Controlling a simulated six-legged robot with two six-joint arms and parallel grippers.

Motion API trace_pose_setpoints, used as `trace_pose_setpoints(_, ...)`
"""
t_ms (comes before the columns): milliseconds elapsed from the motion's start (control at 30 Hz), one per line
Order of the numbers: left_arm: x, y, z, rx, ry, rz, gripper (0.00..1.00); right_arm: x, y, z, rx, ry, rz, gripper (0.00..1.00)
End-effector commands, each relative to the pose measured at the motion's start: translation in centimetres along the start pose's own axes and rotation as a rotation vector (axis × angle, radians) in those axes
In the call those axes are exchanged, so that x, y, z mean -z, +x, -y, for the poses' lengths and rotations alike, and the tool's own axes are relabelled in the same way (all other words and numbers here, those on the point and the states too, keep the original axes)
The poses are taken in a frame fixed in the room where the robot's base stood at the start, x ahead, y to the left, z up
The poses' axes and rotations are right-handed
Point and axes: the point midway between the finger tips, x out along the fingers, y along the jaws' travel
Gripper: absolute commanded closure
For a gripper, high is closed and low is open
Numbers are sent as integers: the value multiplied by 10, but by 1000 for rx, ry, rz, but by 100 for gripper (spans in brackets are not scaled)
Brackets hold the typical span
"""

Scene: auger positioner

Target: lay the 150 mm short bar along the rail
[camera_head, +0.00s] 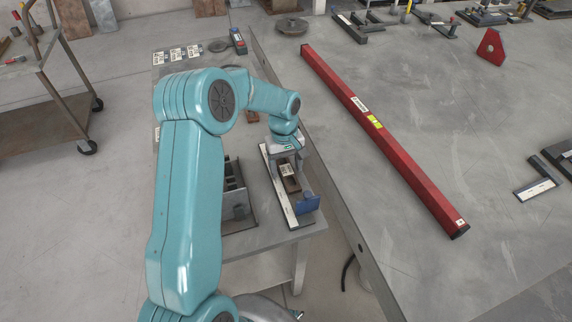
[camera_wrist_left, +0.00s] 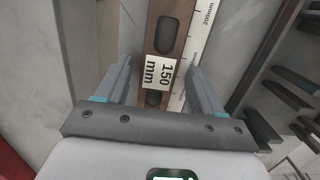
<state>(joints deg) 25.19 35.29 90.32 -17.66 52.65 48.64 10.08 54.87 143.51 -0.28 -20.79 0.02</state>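The short bar (camera_head: 291,184) is brown with a white label. In the left wrist view the bar (camera_wrist_left: 167,38) shows slots and a "150 mm" label (camera_wrist_left: 160,72). It lies alongside the rail's white scale (camera_head: 277,188), which shows a 200mm mark in the left wrist view (camera_wrist_left: 203,30). A blue block (camera_head: 307,203) sits at the near end of the rail. My left gripper (camera_head: 288,168) is above the bar, pointing down. Its fingers (camera_wrist_left: 160,80) stand on either side of the bar with gaps, open. My right gripper is not in view.
The rail sits on a small grey side table (camera_head: 262,237) beside a dark slotted rack (camera_head: 236,195). A long red beam (camera_head: 385,140) lies on the large grey table (camera_head: 440,90) to the right. A round disc (camera_head: 291,26) and several metal pieces lie farther back.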

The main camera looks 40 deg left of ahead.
Motion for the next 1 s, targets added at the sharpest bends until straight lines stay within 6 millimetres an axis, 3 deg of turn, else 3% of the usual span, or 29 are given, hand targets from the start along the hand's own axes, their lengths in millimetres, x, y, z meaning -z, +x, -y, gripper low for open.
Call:
trace_pose_setpoints(267,0,-13,-1,-2,0,-3,32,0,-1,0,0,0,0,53)
trace_pose_setpoints(700,0,-107,0,-3,0,-2,32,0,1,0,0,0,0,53)
trace_pose_setpoints(1000,-1,-123,0,0,1,1,32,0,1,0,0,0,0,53)
